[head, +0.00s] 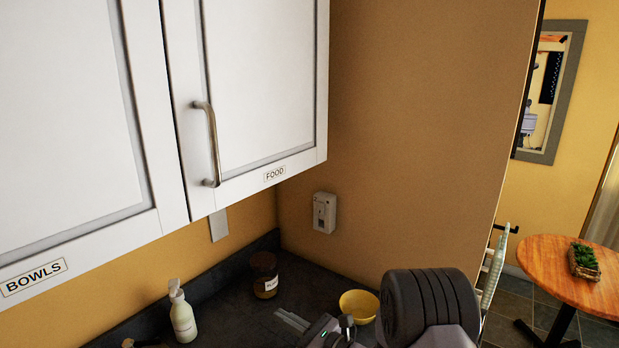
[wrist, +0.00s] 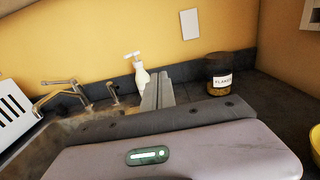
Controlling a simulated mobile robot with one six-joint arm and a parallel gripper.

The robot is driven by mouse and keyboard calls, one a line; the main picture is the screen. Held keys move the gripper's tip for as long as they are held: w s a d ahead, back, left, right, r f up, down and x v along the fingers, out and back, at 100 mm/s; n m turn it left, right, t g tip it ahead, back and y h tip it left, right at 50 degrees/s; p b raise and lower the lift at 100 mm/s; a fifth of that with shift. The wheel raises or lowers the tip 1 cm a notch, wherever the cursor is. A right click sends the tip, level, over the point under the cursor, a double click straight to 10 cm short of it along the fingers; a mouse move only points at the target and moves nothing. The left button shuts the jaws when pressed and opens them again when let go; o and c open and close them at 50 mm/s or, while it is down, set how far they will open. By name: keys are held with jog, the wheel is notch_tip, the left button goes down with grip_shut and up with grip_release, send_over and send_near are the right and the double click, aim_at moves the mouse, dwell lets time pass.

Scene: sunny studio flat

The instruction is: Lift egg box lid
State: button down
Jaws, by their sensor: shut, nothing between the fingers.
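No egg box or lid shows in either view. My gripper (head: 291,321) is low in the middle of the head view, above the dark counter. In the wrist view its two grey fingers (wrist: 160,76) lie side by side, pressed together with nothing between them. They point toward the back wall, between the white pump bottle and the jar. My own arm and wrist hide part of the counter in both views.
The dark counter (head: 232,308) holds a white pump bottle (head: 182,314), a labelled jar (head: 265,275) and a yellow bowl (head: 359,306). White cupboards marked BOWLS and FOOD (head: 255,85) hang above, shut. A sink tap (wrist: 62,92) is at left. A round table (head: 560,270) stands at right.

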jog(key=shift+w+a, duration=0.15)
jog(key=shift+w+a+f+b, duration=0.6)
jog(key=shift+w+a+f, duration=0.1)
jog(key=shift+a, duration=0.2)
jog(key=shift+w+a+f+b, duration=0.6)
jog(key=shift+a+f, duration=0.1)
jog(key=shift+a, duration=0.2)
jog(key=shift+d, duration=0.1)
jog(key=s+d+r, duration=0.4)
jog(key=s+d, duration=0.3)
jog(key=d, duration=0.3)
jog(key=shift+s+p, duration=0.25)
jog(key=shift+p, duration=0.05)
